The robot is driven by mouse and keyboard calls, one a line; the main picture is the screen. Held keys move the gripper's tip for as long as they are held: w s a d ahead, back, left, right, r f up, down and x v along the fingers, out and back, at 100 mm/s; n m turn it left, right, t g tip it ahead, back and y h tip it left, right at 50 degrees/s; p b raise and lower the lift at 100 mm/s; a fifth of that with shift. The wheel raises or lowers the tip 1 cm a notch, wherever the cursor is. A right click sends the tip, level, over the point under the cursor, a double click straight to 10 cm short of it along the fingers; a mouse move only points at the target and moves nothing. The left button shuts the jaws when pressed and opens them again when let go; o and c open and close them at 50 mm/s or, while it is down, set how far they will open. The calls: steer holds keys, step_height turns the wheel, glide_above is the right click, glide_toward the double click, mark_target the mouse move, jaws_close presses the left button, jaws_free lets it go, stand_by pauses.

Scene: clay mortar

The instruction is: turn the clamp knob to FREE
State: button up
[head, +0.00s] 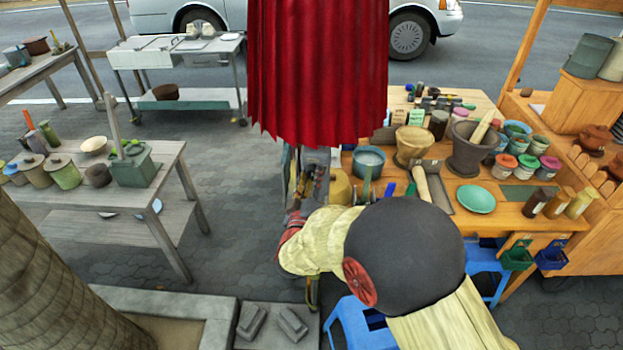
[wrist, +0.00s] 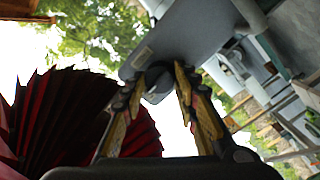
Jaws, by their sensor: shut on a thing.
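In the wrist view a dark grey clamp knob (wrist: 157,87) sits at the edge of a flat grey plate (wrist: 190,35). The two yellow-and-black fingers of my gripper (wrist: 165,72) lie on either side of the knob and are shut on it. In the head view my gripper (head: 305,182) is beneath the red pleated cloth, beside a grey bracket (head: 319,157). The knob cannot be made out there. No FREE marking or pointer is legible, so the knob's setting cannot be told.
A red pleated cloth (head: 318,70) hangs just above my gripper. To its right a wooden table (head: 520,222) holds mortars, jars and a green plate (head: 476,199). A blue stool (head: 357,325) stands below my arm. Paved floor is open to the left.

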steer(key=c, duration=0.3)
steer(key=shift+m, duration=0.3)
steer(key=shift+c, duration=0.2)
steer(key=m+b, duration=0.2)
steer(key=m, duration=0.1)
steer(key=shift+m, duration=0.3)
steer(key=m+b, duration=0.3)
steer(key=m, duration=0.1)
steer(key=shift+g+y, duration=0.3)
steer(key=shift+y, duration=0.1)
steer(key=m+b, duration=0.3)
steer(key=m, duration=0.1)
steer(key=shift+f+y+b, duration=0.1)
steer(key=shift+y+b, duration=0.2)
steer(key=m+b, duration=0.3)
steer(key=shift+d+m, duration=0.1)
steer(key=shift+m, duration=0.2)
steer(key=shift+m+y+b, duration=0.3)
steer(key=shift+m+b, duration=0.1)
steer(key=shift+b, duration=0.3)
steer(key=shift+r, duration=0.2)
